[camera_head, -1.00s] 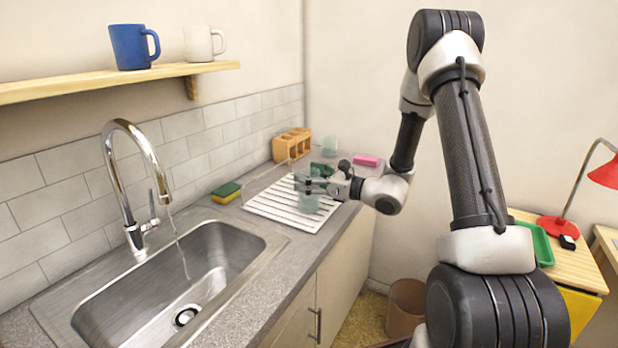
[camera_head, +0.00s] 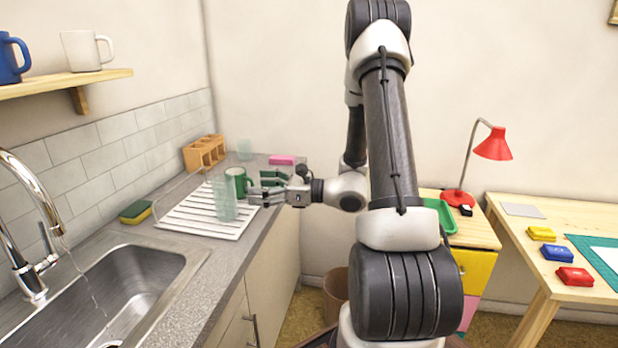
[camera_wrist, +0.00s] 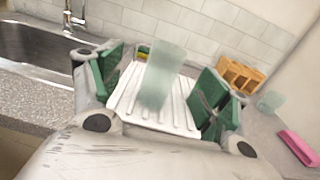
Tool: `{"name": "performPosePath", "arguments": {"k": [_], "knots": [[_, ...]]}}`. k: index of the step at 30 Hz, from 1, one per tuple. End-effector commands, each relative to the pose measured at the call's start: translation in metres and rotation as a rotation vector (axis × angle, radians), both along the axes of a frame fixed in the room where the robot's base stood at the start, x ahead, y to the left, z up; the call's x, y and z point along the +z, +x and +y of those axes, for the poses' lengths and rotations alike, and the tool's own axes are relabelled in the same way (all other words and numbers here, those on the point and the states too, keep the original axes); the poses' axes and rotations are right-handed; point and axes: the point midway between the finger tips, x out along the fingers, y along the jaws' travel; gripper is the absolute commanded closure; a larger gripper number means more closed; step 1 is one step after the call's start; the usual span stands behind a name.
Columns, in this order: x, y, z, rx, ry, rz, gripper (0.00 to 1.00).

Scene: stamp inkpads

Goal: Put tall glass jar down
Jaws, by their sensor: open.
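The tall glass jar (camera_head: 224,202), pale green and see-through, stands upright on the white slatted drying rack (camera_head: 190,218). My gripper (camera_head: 256,188) is just to its right at rack height, with its fingers pointing toward it. In the wrist view the jar (camera_wrist: 160,78) shows between the two green-padded fingers, which are spread wide and do not touch it. My gripper is open and empty.
A wooden holder (camera_head: 204,152), a small glass (camera_head: 245,149) and a pink block (camera_head: 282,160) are behind the rack. A sponge (camera_head: 135,212) lies between rack and sink (camera_head: 150,262). The counter's front edge is below my gripper. A desk with coloured inkpads (camera_head: 556,253) is at right.

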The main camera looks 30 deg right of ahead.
Motion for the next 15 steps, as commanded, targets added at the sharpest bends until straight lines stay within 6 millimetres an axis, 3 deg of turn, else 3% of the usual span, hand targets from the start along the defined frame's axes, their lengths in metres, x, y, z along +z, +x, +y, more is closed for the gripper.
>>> {"name": "performPosePath", "arguments": {"k": [5,9,12,15], "knots": [[0.033,-0.052,0.048,0.255,-0.202,-0.079,0.24],[0.05,-0.12,0.076,0.534,-0.464,-0.179,0.24],[0.055,-0.166,0.079,0.717,-0.667,-0.262,0.24],[0.058,-0.205,0.069,0.885,-0.881,-0.357,0.24]]}}
